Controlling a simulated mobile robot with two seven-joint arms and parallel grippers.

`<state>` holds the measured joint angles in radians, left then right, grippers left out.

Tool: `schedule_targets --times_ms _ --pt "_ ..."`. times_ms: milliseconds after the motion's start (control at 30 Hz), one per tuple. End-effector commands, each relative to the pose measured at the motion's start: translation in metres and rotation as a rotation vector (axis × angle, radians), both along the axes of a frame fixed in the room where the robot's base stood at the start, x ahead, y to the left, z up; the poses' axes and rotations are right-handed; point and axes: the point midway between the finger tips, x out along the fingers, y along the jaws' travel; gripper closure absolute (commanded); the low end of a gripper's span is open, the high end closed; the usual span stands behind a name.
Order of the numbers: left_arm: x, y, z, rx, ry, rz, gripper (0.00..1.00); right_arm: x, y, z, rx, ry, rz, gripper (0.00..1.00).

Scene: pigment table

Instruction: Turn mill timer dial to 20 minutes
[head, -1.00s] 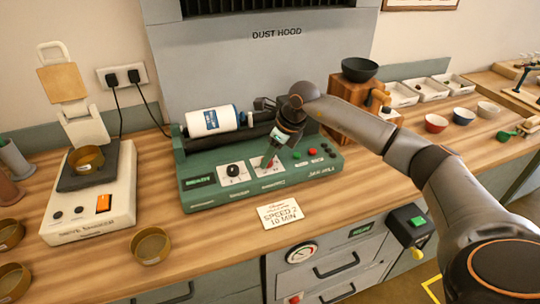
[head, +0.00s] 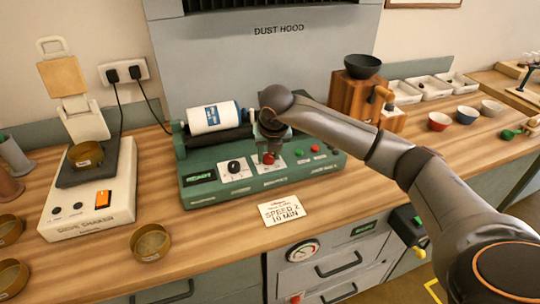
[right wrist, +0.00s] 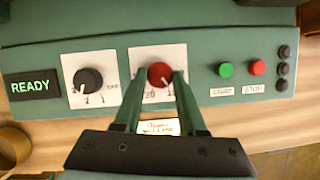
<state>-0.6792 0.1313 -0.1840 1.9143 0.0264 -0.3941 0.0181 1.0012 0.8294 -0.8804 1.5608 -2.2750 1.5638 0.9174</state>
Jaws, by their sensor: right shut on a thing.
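The green mill (head: 262,188) stands on the bench with a white jar (head: 213,118) lying on its rollers. The red timer dial (right wrist: 160,75) sits on a white scale plate on the mill's front panel; it also shows in the head view (head: 269,158). Its white mark points down and to the right in the right wrist view. My right gripper (right wrist: 158,84) is shut on the red dial, one finger on each side. The fingers hide part of the scale; "20" shows between them. My left gripper is not in view.
A black speed knob (right wrist: 88,80) and a lit READY display (right wrist: 32,85) are left of the dial. Green (right wrist: 226,70) and red (right wrist: 258,67) buttons are on the right. A card (head: 282,210) reading "SPEED 2 10 MIN" lies in front.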

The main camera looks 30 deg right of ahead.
Motion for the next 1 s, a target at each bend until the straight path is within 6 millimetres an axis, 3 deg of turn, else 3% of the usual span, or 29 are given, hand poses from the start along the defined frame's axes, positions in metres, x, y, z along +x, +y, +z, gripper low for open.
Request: schedule_targets --times_ms 1000 --pt "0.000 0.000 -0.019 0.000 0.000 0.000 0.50 0.007 0.006 0.001 0.001 -0.001 -0.933 1.00"
